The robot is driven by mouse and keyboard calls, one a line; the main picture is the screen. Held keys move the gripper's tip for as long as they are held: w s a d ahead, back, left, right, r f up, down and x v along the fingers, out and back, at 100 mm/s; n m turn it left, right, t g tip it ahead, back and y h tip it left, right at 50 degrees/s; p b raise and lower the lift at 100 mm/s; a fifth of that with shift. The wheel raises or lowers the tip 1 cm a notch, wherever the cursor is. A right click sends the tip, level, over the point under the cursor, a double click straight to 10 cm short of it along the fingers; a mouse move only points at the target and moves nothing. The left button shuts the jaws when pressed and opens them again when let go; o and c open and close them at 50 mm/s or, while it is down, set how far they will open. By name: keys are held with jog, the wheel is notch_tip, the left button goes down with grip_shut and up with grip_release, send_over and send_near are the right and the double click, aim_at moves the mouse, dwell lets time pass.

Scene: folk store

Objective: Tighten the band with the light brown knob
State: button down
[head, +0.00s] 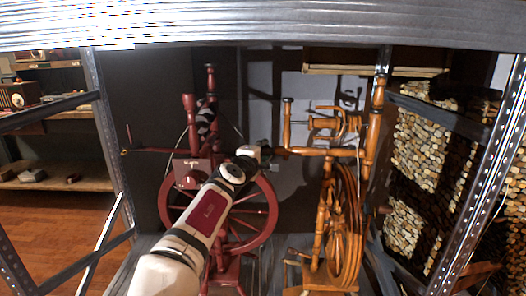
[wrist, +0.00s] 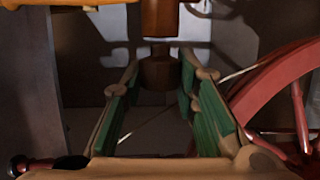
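The light brown spinning wheel (head: 343,225) stands right of centre in the head view. Its horizontal bar (head: 312,151) runs left toward my gripper (head: 262,156). In the wrist view, a turned wooden piece (wrist: 162,18) comes down from the top edge and ends in a brown knob (wrist: 160,74). My gripper (wrist: 161,84), with green-lined fingers, is open around the knob, one finger on each side. Small gaps seem to show beside the knob; I cannot tell contact for sure. My arm and gripper hide the knob in the head view.
A dark red spinning wheel (head: 265,215) stands left, behind my arm; its rim (wrist: 270,85) is close to my gripper's right side in the wrist view. Metal shelf posts (head: 106,130) flank both sides. Stacked wood (head: 425,125) fills the right.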

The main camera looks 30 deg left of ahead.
jog(key=shift+f+t+b, duration=0.25)
jog(key=shift+t+b, duration=0.05)
jog(key=shift+b, duration=0.9)
jog(key=shift+f+b, duration=0.1)
jog(key=shift+b, duration=0.55)
jog(key=t+b, duration=0.1)
jog(key=b, duration=0.3)
jog(key=shift+f+t, duration=0.1)
jog(key=shift+t, duration=0.2)
jog(key=m+t+b, duration=0.1)
jog(key=b, duration=0.4)
jog(key=shift+t+y+b, duration=0.3)
jog(key=shift+y+b, duration=0.05)
jog(key=shift+y, duration=0.05)
jog(key=t+b, duration=0.1)
jog(key=b, duration=0.2)
jog(key=shift+m+t, duration=0.3)
jog(key=shift+t, duration=0.1)
jog(key=shift+m+t+b, duration=0.4)
jog(key=shift+t+b, duration=0.1)
jog(key=shift+t, duration=0.4)
jog(key=shift+a+r+m+t+h, duration=0.1)
jog(key=shift+r+m+t+h, duration=0.1)
jog(key=shift+m+t+h, duration=0.85)
jog(key=shift+m+t, duration=0.35)
jog(key=shift+t, duration=0.4)
